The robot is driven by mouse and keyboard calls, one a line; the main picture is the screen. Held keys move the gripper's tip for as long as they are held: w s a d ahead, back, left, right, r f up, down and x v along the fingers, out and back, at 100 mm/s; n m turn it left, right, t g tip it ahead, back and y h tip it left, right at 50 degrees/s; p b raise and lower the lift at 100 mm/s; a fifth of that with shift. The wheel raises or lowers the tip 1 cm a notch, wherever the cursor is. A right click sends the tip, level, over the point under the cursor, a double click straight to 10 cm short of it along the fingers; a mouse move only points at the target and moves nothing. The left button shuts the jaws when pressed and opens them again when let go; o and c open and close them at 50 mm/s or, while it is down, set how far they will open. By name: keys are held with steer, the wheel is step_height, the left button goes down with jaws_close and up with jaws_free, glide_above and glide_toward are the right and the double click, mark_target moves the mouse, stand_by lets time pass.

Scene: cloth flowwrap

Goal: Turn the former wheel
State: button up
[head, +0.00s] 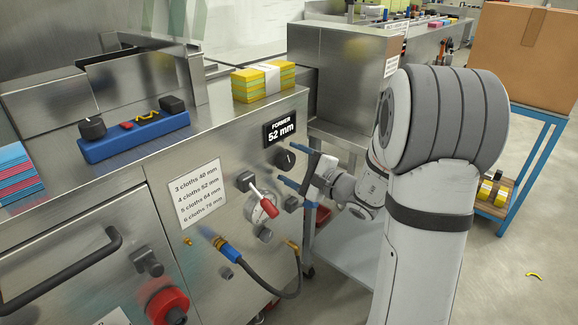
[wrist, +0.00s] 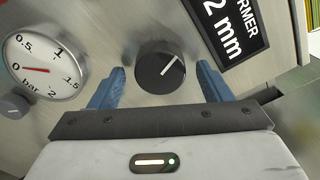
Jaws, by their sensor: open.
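The former wheel is a round black knob (head: 284,160) with a white pointer line, on the steel machine front under a black display (head: 280,130) reading "FORMER 52 mm". In the wrist view the wheel (wrist: 153,76) has its line pointing to the upper right. My gripper (head: 289,163) is open, with blue fingers reaching toward the panel. In the wrist view the fingertips (wrist: 161,72) stand left and right of the wheel, with a small gap on each side. I cannot tell how deep they reach along it.
A pressure gauge (wrist: 43,68) sits beside the wheel, with a red-handled lever (head: 262,192) near it. A label (head: 199,192) lists cloth counts and sizes. A yellow-green cloth stack (head: 264,81) lies on top. A hose (head: 262,279) hangs below.

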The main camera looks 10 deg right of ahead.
steer(key=shift+w+a, duration=0.25)
steer(key=shift+c, duration=0.5)
